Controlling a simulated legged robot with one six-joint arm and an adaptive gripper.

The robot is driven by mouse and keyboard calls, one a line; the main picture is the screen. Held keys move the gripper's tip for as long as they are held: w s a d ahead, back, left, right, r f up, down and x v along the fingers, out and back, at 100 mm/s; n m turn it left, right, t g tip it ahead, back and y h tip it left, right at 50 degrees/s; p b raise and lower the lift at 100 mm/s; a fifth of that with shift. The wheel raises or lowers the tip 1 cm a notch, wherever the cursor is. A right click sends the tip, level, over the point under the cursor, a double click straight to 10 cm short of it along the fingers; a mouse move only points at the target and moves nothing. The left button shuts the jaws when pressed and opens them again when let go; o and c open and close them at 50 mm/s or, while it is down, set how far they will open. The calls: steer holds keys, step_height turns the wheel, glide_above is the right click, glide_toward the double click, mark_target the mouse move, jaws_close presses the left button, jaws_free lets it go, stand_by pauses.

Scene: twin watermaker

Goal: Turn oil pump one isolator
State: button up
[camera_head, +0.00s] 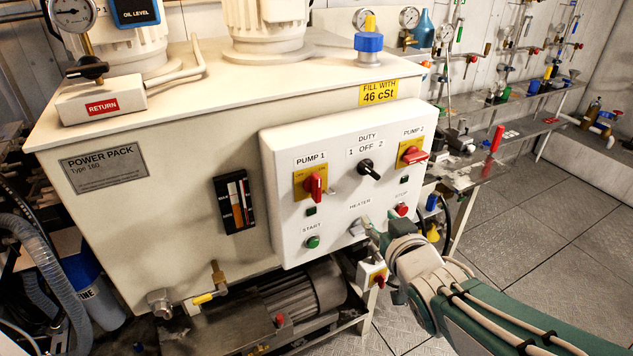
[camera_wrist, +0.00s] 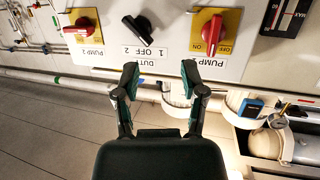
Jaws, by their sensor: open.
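The oil pump one isolator is a red rotary handle (camera_head: 314,186) on a yellow plate, under the PUMP 1 label on the white control panel (camera_head: 283,240). Its handle stands roughly upright. The wrist view shows the panel upside down, with this red handle (camera_wrist: 212,32) at upper right, beside ON and OFF marks. My gripper (camera_wrist: 160,76) is open and empty, its two dark fingers apart. They point toward the panel between the duty switch and pump 1, and touching cannot be told. In the head view my gripper (camera_head: 366,230) is low right of the isolator, partly hidden by my arm.
The black duty switch (camera_head: 370,169) and the red pump 2 isolator (camera_head: 413,155) sit to the right. A green start button (camera_head: 313,242) is below pump 1. Open floor (camera_head: 540,220) lies right.

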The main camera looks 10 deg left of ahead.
mark_target(319, 186)
steer(key=w+a+y, duration=0.1)
steer(key=w+a, duration=0.1)
steer(key=a, duration=0.2)
steer(key=w+a+n+y, duration=0.1)
steer(key=w+a+y, duration=0.1)
steer(key=w+a, duration=0.1)
steer(key=w+a+n+y, duration=0.1)
steer(key=w+a, duration=0.2)
steer(key=a, duration=0.2)
steer(key=shift+w+a+r+y, duration=0.2)
steer(key=shift+a+r+y, duration=0.1)
steer(key=shift+y, duration=0.1)
jaws_close()
